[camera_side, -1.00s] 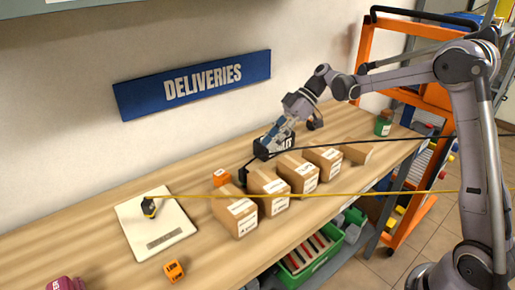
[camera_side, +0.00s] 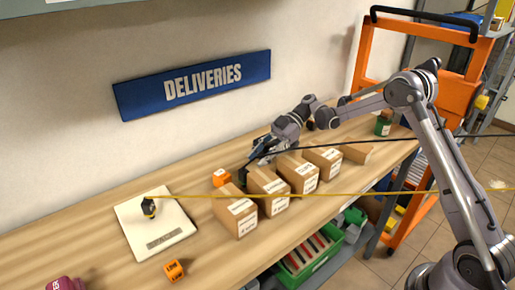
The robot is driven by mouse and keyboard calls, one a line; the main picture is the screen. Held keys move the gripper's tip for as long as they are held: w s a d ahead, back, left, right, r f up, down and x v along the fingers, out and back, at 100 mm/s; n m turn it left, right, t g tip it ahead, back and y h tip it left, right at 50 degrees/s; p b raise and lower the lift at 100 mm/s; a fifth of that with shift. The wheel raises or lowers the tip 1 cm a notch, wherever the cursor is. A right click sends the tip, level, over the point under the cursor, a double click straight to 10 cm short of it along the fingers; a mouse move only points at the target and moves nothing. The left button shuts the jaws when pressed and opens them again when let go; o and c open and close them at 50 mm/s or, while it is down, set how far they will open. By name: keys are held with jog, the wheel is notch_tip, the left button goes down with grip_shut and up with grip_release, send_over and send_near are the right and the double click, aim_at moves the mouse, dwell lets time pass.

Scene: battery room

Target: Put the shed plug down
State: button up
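My gripper (camera_side: 257,156) is low over the bench, behind the row of cartons, with its fingers pointing down and left. A black cable (camera_side: 380,142) comes in from the right and ends at a small dark plug (camera_side: 243,176) just below the fingertips, partly hidden behind a carton. I cannot tell whether the fingers close on it. A second plug, black and yellow (camera_side: 148,207), stands on a white plate (camera_side: 178,222) at the left, on a yellow cable. I cannot read which plug is the shed one.
Several labelled cartons (camera_side: 268,191) stand in a row in front of my gripper. An orange block (camera_side: 222,178) is just left of it; another orange block (camera_side: 174,271) lies near the bench's front edge. The yellow cable (camera_side: 350,194) crosses before the cartons. Bare bench (camera_side: 70,240) lies at left.

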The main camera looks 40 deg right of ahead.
aim_at(242, 172)
jog(key=shift+x, duration=2.7)
jog(key=shift+w+r, duration=0.1)
grip_shut()
